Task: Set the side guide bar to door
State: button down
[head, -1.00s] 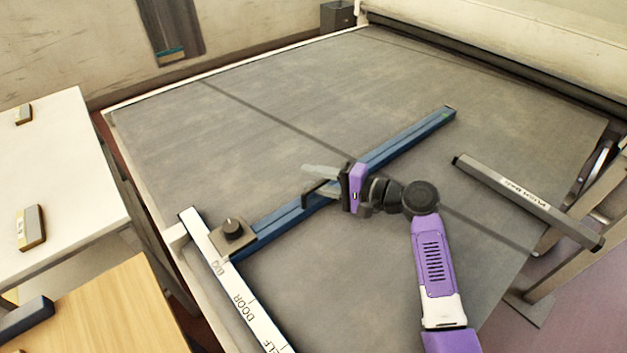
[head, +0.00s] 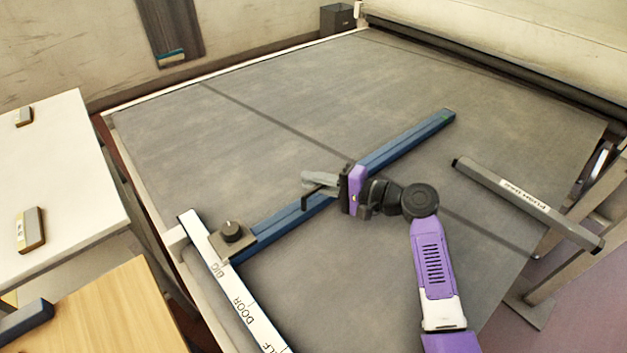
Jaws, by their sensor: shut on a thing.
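The side guide bar (head: 405,142) is a long blue bar lying diagonally across the grey belt. The strip reads BIG, DOOR and a partly cut-off word ending in LF. The bracket stands by the BIG end, above the DOOR mark in the picture.
The grey belt (head: 240,120) is clear on both sides of the bar. A dark labelled bar (head: 525,202) lies along the right edge. A roller (head: 490,65) runs along the tunnel side. A white table (head: 60,170) and a wooden one (head: 110,310) stand at left.

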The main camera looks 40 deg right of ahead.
dwell(0.9)
jog(key=s+p, duration=0.2)
jog(key=s, duration=0.8)
jog(key=shift+s, duration=0.1)
jog(key=c, duration=1.5)
grip_release()
jog(key=shift+o, duration=0.2)
jog(key=shift+b+v, duration=0.5)
jog(key=shift+v, duration=3.35)
